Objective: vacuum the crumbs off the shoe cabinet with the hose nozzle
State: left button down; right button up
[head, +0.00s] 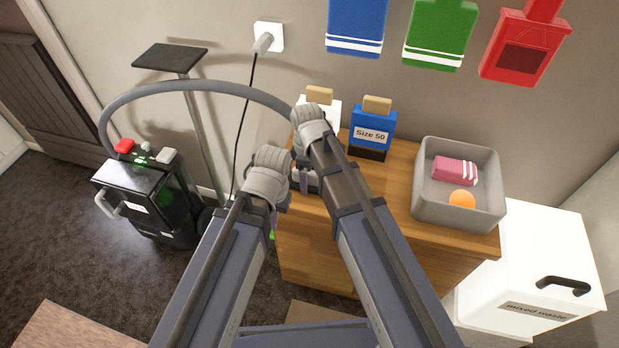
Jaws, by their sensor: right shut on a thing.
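The wooden shoe cabinet (395,205) stands against the wall right of centre. No crumbs can be made out on its visible top. The grey hose (205,87) arches from the black vacuum (150,200) at left to the cabinet's left end, where my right wrist hides its end. My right gripper (304,184) is low over the cabinet's left end, mostly hidden by my arms. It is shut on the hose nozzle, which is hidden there. My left gripper (277,218) is beside the cabinet's left edge, mostly behind its own wrist; its jaws cannot be made out.
On the cabinet, a blue "Size 50" box (373,128) and a white box (329,112) stand at the back. A grey bin (424,190) holds a pink striped cloth (452,171) and an orange ball (462,200). A white mixed waste box (535,260) stands at right. A power cord (243,130) hangs from the wall socket (269,36).

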jog(key=shift+s+d, duration=0.2)
jog(key=shift+d, duration=0.35)
jog(key=shift+s+d, duration=0.15)
jog(key=shift+d, duration=0.4)
jog(key=shift+w+a, duration=0.2)
jog(key=shift+a, duration=0.4)
jog(key=shift+w+a, duration=0.2)
jog(key=shift+a, duration=0.35)
jog(key=shift+f, duration=0.1)
jog(key=shift+d, duration=0.1)
jog(key=shift+s+d, duration=0.2)
jog(key=shift+d, duration=0.35)
jog(key=shift+s+d, duration=0.2)
jog(key=shift+d, duration=0.3)
jog(key=shift+a, duration=0.1)
jog(key=shift+w+a, duration=0.2)
jog(key=shift+a, duration=0.3)
